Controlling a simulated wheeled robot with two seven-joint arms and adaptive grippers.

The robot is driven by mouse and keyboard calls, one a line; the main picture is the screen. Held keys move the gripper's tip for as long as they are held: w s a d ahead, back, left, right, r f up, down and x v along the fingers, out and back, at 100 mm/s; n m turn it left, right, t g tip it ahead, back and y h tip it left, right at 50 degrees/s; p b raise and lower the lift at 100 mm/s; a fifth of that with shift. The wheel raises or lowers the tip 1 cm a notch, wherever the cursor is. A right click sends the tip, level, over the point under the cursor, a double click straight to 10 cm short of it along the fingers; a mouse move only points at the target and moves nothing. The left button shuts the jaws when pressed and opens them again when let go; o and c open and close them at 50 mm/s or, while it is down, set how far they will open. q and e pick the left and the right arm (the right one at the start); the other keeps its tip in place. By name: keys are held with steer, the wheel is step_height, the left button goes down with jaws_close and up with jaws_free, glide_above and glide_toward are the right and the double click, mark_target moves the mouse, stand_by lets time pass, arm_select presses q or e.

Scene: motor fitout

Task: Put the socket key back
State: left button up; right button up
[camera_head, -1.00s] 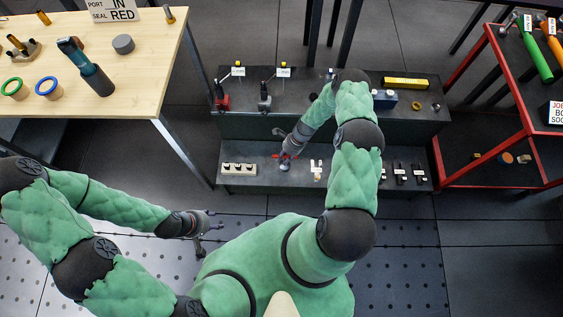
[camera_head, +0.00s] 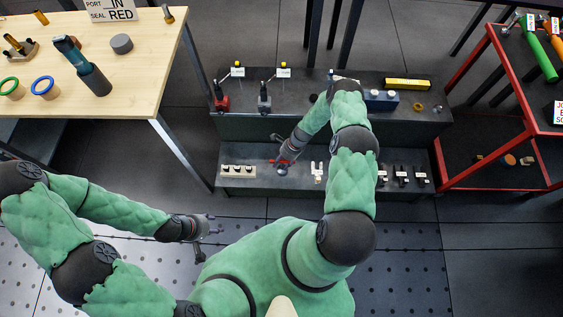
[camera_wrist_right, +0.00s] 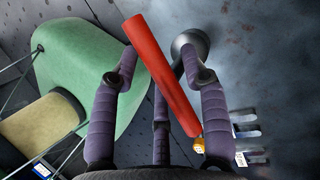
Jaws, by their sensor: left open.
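The socket key shows a red bar handle (camera_wrist_right: 165,78) in the right wrist view, with a grey round metal end (camera_wrist_right: 190,45) beyond it. In the head view its red part (camera_head: 273,161) is small, low over the lower shelf step. My right gripper (camera_head: 284,157) is around the handle, its fingers curled in on both sides; it seems shut on it. Whether the grey end touches the shelf is unclear. My left gripper (camera_head: 212,224) is open and empty, away from the shelf over the perforated floor.
The dark two-step shelf (camera_head: 310,187) carries a white block with several holes (camera_head: 238,170), a white forked holder (camera_head: 318,170) and several labelled black holders (camera_head: 400,174). A wooden table (camera_head: 140,75) stands left, a red-framed cart (camera_head: 485,60) right.

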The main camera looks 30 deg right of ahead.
steer(key=shift+r, duration=0.1)
steer(key=w+p+v, duration=0.1)
steer(key=p+v, duration=0.4)
steer(key=v, duration=0.7)
steer(key=s+a+r+n, duration=0.6)
steer(key=s+a+n, duration=0.2)
steer(key=a+n, duration=0.3)
steer(key=s+a+r+n+h, duration=0.1)
steer(key=s+a+r+n, duration=0.6)
steer(key=s+a+n, duration=0.2)
steer(key=a+n, duration=0.2)
steer(key=shift+a, duration=0.3)
steer(key=shift+s+r+p, duration=0.1)
steer(key=shift+r+p, duration=0.75)
steer(key=shift+p, duration=0.1)
